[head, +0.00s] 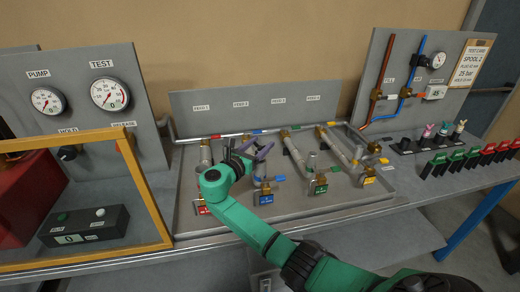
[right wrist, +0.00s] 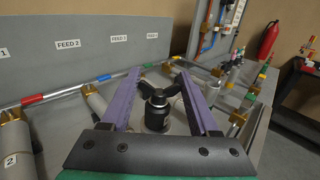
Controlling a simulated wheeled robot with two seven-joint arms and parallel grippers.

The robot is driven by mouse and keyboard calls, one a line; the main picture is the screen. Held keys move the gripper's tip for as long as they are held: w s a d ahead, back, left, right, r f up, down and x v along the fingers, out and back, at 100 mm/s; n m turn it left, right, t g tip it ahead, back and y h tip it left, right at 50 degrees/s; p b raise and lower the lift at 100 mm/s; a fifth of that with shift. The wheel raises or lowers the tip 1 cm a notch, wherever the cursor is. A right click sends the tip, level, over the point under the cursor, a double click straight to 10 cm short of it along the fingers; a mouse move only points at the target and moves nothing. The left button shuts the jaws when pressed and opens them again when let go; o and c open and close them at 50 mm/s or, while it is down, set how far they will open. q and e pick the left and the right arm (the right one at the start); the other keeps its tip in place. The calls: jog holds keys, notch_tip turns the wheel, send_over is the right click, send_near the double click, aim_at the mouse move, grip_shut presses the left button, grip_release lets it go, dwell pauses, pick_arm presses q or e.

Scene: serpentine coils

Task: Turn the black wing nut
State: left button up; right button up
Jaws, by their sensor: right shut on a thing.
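The black wing nut (right wrist: 158,95) shows in the right wrist view, with its wings spread on top of a dark cylindrical body. My right gripper (right wrist: 163,76) has its two purple fingers on either side of the wing nut, shut on it. In the head view my right gripper (head: 258,151) is over the middle-left of the grey tray, at the end of my green arm. The wing nut is too small and too covered by the gripper to make out clearly there. My left gripper is not in view.
The grey tray (head: 375,205) holds several pipes with brass valves around the gripper. A yellow frame (head: 150,190) stands in front of the gauge panel (head: 85,70) at left. Small coloured-top parts (head: 443,130) and a row of clips (head: 475,155) stand at right.

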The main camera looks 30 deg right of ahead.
jog(key=shift+r+m+g+h+b, duration=0.2)
jog(key=shift+m+g+h+b, duration=0.2)
jog(key=shift+m+g+b, duration=0.55)
jog(key=shift+r+g+p, duration=0.1)
jog(key=shift+g+p, duration=0.15)
jog(key=shift+p, duration=0.1)
jog(key=o, duration=1.4)
jog(key=shift+a, duration=0.1)
jog(key=shift+s+a+p, duration=0.1)
jog(key=shift+a+p, duration=0.2)
jog(key=shift+a, duration=0.05)
jog(key=p+v, duration=0.2)
jog(key=v, duration=1.1)
jog(key=shift+s+a, duration=0.1)
jog(key=shift+a, duration=0.2)
